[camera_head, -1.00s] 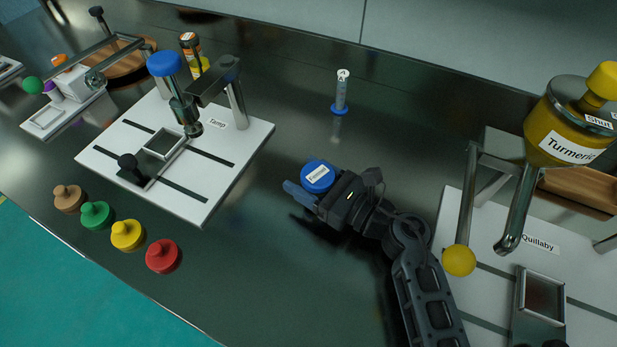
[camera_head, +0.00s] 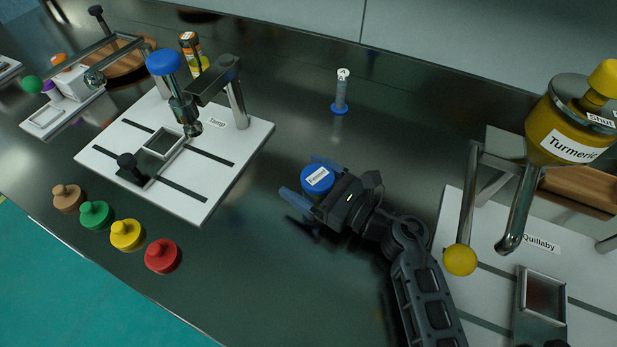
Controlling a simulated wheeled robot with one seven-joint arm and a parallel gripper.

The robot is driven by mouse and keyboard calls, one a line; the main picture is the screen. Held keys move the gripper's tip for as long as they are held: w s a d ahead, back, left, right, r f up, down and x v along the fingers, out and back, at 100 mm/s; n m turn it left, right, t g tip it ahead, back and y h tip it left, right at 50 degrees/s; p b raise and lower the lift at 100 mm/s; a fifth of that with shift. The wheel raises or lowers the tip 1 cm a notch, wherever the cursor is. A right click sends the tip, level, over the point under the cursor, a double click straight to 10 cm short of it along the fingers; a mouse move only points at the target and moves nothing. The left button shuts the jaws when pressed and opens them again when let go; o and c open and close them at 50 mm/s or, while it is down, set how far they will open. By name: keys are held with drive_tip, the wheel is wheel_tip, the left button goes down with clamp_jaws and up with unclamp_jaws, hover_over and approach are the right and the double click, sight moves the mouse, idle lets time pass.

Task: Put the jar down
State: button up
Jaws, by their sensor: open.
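The jar (camera_head: 317,179) has a blue lid with a white label, and it stands on the dark metal counter in the middle of the view. Its body below the lid is mostly hidden. My gripper (camera_head: 306,182) is open around the jar, with one blue finger on the near side and the other on the far side. The fingers look apart from the lid.
A white "Tamp" board (camera_head: 217,160) with a press stands to the left. Several coloured knobbed lids (camera_head: 126,235) line the front edge. A small blue-based cylinder (camera_head: 341,92) stands behind. The yellow "Turmeric" hopper (camera_head: 567,135) and "Quillaby" board are at right. Counter around the jar is clear.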

drive_tip(key=shift+r, duration=0.25)
drive_tip(key=b+v, duration=0.1)
drive_tip(key=v, duration=1.1)
drive_tip(key=shift+f, duration=0.15)
drive_tip(key=shift+s, duration=0.15)
